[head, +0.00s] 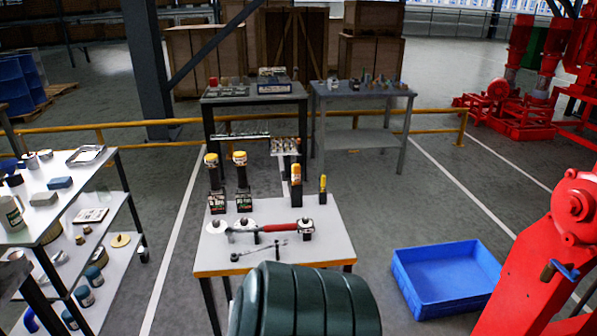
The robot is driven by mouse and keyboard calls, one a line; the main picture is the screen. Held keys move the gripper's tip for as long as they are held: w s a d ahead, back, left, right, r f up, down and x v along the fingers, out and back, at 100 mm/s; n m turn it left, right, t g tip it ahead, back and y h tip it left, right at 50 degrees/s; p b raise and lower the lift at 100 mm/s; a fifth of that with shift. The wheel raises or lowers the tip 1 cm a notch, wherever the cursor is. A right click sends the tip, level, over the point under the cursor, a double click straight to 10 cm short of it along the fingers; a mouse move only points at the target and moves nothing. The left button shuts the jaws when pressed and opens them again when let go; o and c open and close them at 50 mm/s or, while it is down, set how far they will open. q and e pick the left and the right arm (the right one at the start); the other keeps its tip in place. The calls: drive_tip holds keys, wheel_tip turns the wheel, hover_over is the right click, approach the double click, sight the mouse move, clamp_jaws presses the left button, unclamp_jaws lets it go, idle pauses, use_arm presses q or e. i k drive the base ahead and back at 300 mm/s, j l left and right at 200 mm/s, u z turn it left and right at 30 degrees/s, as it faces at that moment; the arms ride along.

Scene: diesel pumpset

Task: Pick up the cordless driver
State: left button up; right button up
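Two upright tools that look like cordless drivers stand at the back left of the small white-topped table (330,238). The left one (213,180) and the right one (241,176) each have a yellow and black head, a dark grip and a block-like base with red and white markings. I cannot tell which of them the task means. They stand side by side, a little apart, with nothing visibly touching them. Neither of my grippers shows in the head view.
A long red-handled tool (276,228) and a wrench (258,250) lie before the drivers. An orange-and-black item (296,186) stands right. A dark green ribbed body (305,300) blocks the table's front. A blue crate (445,275) and red machinery (545,245) are right.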

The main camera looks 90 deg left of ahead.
sight(211, 160)
drive_tip(key=u, duration=3.35)
drive_tip(key=i+j+z, duration=0.1)
drive_tip(key=i+j, duration=0.55)
drive_tip(key=j, duration=0.2)
drive_tip(key=i+j+z, duration=0.15)
drive_tip(key=i+j, duration=0.15)
drive_tip(key=j, duration=0.15)
drive_tip(key=i+j, duration=0.3)
drive_tip(key=j, duration=0.2)
drive_tip(key=z, duration=0.05)
